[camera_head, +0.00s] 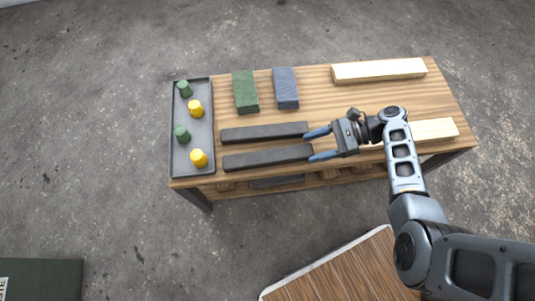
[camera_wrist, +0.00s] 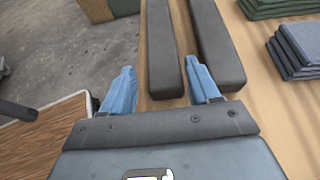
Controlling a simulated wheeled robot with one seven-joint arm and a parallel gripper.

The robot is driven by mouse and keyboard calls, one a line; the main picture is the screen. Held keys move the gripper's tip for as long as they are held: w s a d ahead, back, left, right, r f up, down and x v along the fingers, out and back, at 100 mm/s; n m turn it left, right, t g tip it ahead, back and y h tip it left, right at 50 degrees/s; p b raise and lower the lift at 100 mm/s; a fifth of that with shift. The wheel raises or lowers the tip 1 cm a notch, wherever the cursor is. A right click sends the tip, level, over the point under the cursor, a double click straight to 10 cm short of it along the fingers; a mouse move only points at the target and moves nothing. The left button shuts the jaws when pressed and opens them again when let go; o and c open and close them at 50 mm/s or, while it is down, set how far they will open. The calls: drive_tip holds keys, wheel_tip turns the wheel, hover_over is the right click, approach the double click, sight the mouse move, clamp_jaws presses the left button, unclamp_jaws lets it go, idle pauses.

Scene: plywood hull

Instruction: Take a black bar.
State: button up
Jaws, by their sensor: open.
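Two black bars lie side by side on the wooden table, the far bar (camera_head: 265,132) and the near bar (camera_head: 265,158). My gripper (camera_head: 310,147) is open and empty at their right ends, its blue fingers pointing along the bars. In the wrist view, the near bar (camera_wrist: 161,40) runs ahead between the fingertips, and the far bar (camera_wrist: 217,42) lies to its right, beyond the right finger. A narrow gap separates the bars. I cannot tell exactly how high the fingers (camera_wrist: 160,66) are above the tabletop.
A grey tray (camera_head: 191,164) with green and yellow pegs stands at the table's left end. Green (camera_head: 245,91) and blue-grey (camera_head: 286,88) stacks lie behind the bars. A pale wooden block (camera_head: 380,70) is at the back right; another (camera_head: 435,130) is partly behind my arm.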

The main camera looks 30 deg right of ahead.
sight(294, 152)
drive_tip(key=b+x, duration=0.1)
drive_tip(key=x, duration=0.5)
drive_tip(key=shift+w, duration=0.15)
drive_tip(key=c, duration=1.1)
